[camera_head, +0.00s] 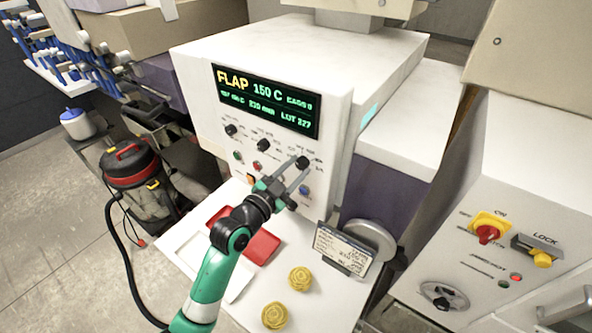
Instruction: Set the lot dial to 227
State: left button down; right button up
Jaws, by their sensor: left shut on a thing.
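A white control panel (215,88) carries a dark display (266,100) with yellow and green text. Its lower line ends in what reads as LOT 227. Below the display sits a row of black dials: a left dial (231,129), a middle dial (264,144) and the right-hand lot dial (302,162). My left gripper (297,170) reaches up from below, its two grey fingers shut on the lot dial and partly hiding the panel around it. The dial's own pointer is too small to read. My right gripper is not in view.
Below the panel, a white shelf holds a red tray (262,247), two yellow round pieces (300,278) and a printed card (343,249). Several small buttons sit under the dials. A cabinet with a red-and-yellow switch (488,232) stands at right, a red vacuum (128,163) at left.

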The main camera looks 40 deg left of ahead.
pick_arm(q)
jog(key=shift+c, duration=2.2)
grip_release()
jog(key=s+d, duration=0.1)
jog(key=s, duration=1)
jog(key=shift+s+d, duration=0.25)
jog(key=shift+d, duration=0.15)
